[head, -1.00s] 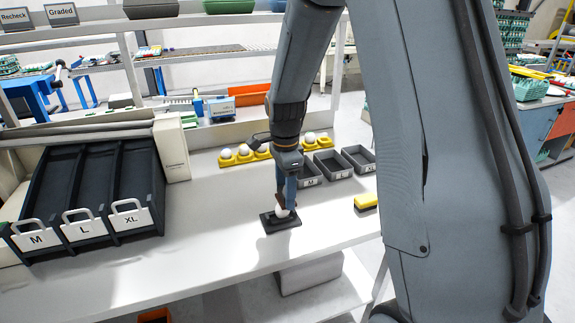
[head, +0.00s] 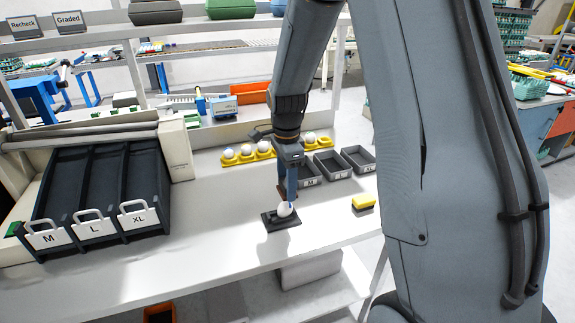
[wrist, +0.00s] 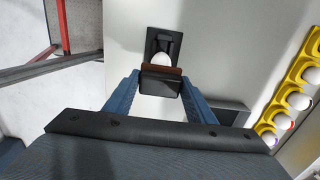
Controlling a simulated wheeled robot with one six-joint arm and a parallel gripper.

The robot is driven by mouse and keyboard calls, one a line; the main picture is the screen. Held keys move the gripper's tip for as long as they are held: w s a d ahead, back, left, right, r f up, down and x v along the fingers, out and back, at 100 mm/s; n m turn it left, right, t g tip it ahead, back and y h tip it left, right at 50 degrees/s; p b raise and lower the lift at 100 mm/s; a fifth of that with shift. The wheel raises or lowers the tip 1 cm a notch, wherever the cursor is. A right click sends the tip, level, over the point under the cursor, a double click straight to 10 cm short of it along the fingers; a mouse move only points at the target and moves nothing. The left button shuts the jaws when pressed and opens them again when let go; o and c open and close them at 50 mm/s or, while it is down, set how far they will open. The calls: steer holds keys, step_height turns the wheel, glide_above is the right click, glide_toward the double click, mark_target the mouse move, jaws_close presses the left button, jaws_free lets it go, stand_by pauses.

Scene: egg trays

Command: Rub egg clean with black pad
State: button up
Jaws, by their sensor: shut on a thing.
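A white egg (head: 286,209) is held low at the black pad (head: 272,225) on the white table. My gripper (head: 291,203) points down and is shut on the egg, with its brown fingertips behind and beside it. In the wrist view the egg (wrist: 162,60) shows just past the fingertips (wrist: 160,70), in front of the dark pad (wrist: 163,34). The egg seems to touch or nearly touch the pad; I cannot tell which. The egg's gripped side is hidden.
A yellow holder (head: 236,161) with several white eggs stands behind my gripper. Dark grey trays (head: 331,165) stand to its right. Black M, L and XL chutes (head: 90,185) stand left. Table between is clear.

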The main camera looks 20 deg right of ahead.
steer(key=shift+w+r+p, duration=0.1)
steer(key=shift+r+p, duration=1.5)
steer(key=shift+r, duration=0.85)
steer(key=shift+f, duration=0.1)
